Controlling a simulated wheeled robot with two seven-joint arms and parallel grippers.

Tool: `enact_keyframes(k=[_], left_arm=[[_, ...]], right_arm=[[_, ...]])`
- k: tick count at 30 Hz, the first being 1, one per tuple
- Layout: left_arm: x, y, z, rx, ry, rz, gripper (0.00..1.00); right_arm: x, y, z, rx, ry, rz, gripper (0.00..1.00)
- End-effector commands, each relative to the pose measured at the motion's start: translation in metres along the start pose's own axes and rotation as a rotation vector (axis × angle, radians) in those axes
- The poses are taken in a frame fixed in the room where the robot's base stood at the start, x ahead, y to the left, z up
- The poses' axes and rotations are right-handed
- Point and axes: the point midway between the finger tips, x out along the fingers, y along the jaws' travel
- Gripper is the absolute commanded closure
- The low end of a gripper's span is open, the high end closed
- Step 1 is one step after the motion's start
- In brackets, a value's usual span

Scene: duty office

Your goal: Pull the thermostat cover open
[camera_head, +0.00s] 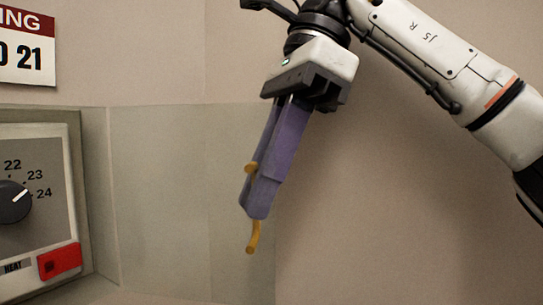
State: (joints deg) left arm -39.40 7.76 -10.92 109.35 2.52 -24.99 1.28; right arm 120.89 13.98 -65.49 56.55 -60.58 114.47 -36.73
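The thermostat (84,190) is on the wall at the left, cut off by the picture's edge. Its dark dial (14,203) sits near the numbers 22 to 24, and a red part (60,262) is at its lower right corner. A clear, faintly greenish cover (165,200) extends to the right well past the thermostat's edge, so it stands away from it. My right gripper (259,192) points down at the cover's right end. Its purple fingers are closed around a yellow handle (253,238), whose ends show above and below the fingertips. My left gripper is out of view.
A calendar sheet (28,50) with a red top hangs on the wall at the upper left, above the thermostat. The plain beige wall (400,220) to the right is bare. My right arm comes in from the upper right.

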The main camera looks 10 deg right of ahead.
Motion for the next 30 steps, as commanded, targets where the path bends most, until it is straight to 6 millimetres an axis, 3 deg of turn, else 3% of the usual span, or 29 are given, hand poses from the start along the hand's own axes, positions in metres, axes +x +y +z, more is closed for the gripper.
enact_keyframes(k=[8,30], left_arm=[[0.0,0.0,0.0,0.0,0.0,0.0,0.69],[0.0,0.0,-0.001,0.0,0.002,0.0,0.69]], right_arm=[[-0.038,0.0,0.0,0.004,0.0,-0.009,0.85],[-0.059,0.0,0.0,-0.001,-0.002,-0.002,0.85]])
